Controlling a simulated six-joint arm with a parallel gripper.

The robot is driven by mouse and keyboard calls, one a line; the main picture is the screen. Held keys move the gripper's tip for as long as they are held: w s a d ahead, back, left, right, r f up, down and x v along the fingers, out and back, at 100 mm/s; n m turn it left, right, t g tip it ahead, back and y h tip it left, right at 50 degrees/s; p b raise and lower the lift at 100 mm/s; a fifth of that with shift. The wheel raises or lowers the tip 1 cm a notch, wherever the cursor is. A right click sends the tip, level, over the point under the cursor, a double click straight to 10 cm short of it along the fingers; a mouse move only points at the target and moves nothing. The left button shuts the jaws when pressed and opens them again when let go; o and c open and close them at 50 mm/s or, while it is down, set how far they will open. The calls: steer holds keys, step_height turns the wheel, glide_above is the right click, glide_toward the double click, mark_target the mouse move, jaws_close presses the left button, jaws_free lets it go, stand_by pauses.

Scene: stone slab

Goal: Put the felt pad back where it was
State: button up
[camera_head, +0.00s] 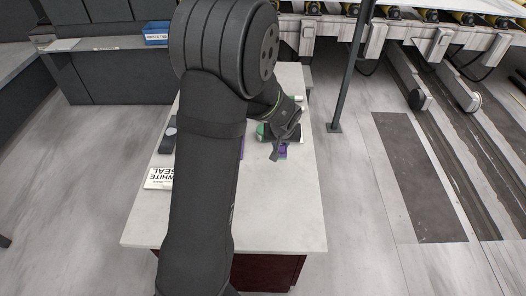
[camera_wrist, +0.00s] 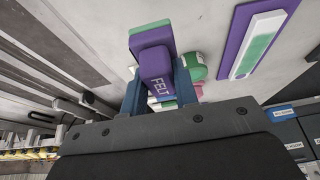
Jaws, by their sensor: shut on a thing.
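The felt pad (camera_wrist: 154,62) is a purple block marked FELT with a green layer at its far end. In the wrist view my gripper (camera_wrist: 158,82) is shut on it, with a blue-grey finger on each side. In the head view my gripper (camera_head: 282,138) is over the right side of the pale slab-topped table, with a bit of purple just below it. A long purple holder (camera_wrist: 258,42) with a green and white strip lies to the right of the pad in the wrist view. I cannot tell whether the pad touches the tabletop.
A green-and-white round item (camera_wrist: 194,66) is close beside the pad. The table's (camera_head: 275,215) front right is clear. My arm hides the middle.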

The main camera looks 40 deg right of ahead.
steer(key=w+f, duration=0.1)
steer(key=w, duration=0.1)
steer(key=w+f, duration=0.2)
steer(key=w, duration=0.1)
steer(key=w+f, duration=0.1)
steer(key=w, duration=0.1)
steer(key=shift+w+a+f, duration=0.35)
steer(key=shift+a+f, duration=0.05)
steer(key=shift+f, duration=1.9)
steer(key=shift+f, duration=0.15)
steer(key=o, duration=0.9)
steer(key=v, duration=1.2)
